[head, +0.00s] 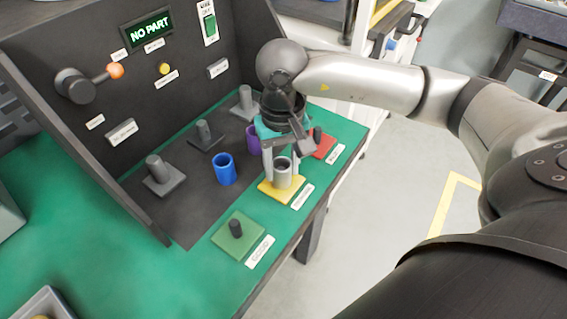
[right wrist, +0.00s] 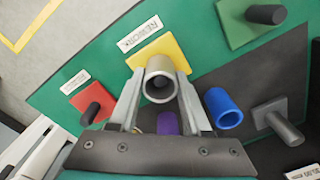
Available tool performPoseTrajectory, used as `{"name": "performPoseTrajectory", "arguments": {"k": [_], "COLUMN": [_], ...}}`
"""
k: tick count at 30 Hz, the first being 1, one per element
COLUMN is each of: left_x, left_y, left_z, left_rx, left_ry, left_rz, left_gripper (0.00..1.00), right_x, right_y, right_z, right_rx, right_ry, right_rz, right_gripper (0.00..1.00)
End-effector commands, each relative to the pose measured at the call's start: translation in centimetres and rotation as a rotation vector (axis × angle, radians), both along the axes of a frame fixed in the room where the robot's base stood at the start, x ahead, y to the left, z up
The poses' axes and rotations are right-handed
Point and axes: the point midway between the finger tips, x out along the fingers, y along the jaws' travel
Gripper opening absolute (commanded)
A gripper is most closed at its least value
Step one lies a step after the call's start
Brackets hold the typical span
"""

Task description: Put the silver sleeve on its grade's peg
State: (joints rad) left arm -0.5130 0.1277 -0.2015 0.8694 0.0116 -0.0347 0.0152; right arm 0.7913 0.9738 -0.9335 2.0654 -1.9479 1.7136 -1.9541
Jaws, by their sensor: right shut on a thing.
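The silver sleeve (head: 283,174) is upright at the yellow plate (head: 268,187), whose label reads REWORK in the right wrist view. My right gripper (head: 278,160) is shut on the sleeve from above. In the right wrist view the sleeve (right wrist: 160,72) sits between both fingertips, over the yellow plate (right wrist: 172,46). A dark round end shows inside its bore, apparently the yellow plate's peg. I cannot tell whether the sleeve's bottom touches the plate. The green plate (head: 226,238), labelled GOOD, and the red plate (head: 328,146) have bare dark pegs. My left gripper is out of view.
A blue sleeve (head: 224,169) stands left of the gripper, and a purple sleeve (head: 251,138) stands close behind it. Several grey pegged stations line the black panel. The panel's display (head: 149,27) reads NO PART.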

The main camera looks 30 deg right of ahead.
Motion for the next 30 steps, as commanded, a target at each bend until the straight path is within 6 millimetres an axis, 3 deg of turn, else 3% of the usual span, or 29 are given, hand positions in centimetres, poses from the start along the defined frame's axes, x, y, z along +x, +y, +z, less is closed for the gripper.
{"name": "performPoseTrajectory", "arguments": {"k": [1,9,10,19,30], "left_x": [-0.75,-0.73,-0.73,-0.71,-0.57], "left_y": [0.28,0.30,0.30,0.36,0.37], "left_z": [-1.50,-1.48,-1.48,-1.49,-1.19], "left_rx": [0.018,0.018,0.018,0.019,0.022], "left_ry": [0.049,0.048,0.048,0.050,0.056], "left_rz": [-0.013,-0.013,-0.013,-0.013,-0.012], "left_gripper": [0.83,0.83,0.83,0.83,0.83], "right_x": [-0.05,-0.07,-0.07,-0.09,-0.10], "right_y": [-0.79,-0.80,-0.80,-0.54,-0.32], "right_z": [-0.92,-0.93,-0.93,-0.92,-0.25], "right_rx": [-0.021,-0.022,-0.022,-0.016,-0.010], "right_ry": [0.005,0.006,0.006,0.006,0.005], "right_rz": [-0.012,-0.012,-0.012,-0.008,-0.004], "right_gripper": [0.00,0.00,0.49,0.83,0.83]}}
